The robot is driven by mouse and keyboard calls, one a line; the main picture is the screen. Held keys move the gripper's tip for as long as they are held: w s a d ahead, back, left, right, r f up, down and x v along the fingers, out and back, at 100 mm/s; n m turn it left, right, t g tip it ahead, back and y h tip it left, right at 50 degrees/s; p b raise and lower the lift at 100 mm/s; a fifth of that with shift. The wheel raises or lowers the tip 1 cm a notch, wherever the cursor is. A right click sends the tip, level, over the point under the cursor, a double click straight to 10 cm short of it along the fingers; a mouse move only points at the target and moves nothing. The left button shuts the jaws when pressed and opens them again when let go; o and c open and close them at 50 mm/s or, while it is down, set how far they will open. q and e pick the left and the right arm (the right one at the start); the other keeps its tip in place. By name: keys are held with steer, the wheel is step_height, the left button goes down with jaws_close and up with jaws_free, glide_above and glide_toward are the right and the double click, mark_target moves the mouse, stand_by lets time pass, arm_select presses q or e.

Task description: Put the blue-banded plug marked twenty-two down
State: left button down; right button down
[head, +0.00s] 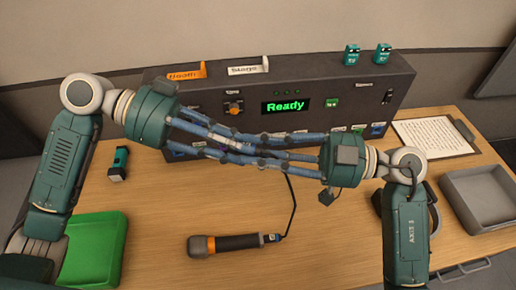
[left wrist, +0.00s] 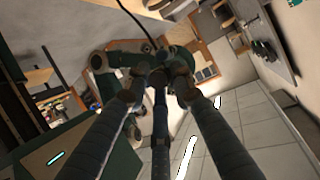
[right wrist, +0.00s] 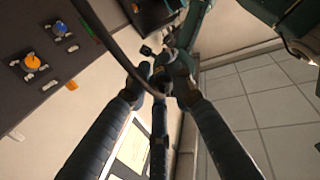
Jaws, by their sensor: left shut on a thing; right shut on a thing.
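My left gripper (head: 236,141) and my right gripper (head: 252,147) meet in front of the console (head: 392,88), fingers overlapping. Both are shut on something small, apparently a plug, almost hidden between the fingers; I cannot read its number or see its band. In the right wrist view a dark piece sits at the fingertips (right wrist: 162,75); in the left wrist view the fingertips (left wrist: 158,78) also close together.
The console's display reads "Ready" (head: 286,106); two teal pieces (head: 351,55) (head: 383,54) stand on its top. A teal item (head: 118,163) lies at left. A green tray (head: 112,228) is front left, a clipboard (head: 432,138) and grey tray (head: 452,185) right.

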arm_select(q)
steer(key=c, duration=1.4)
jaws_free()
arm_select(e)
steer(key=shift+f, duration=0.1)
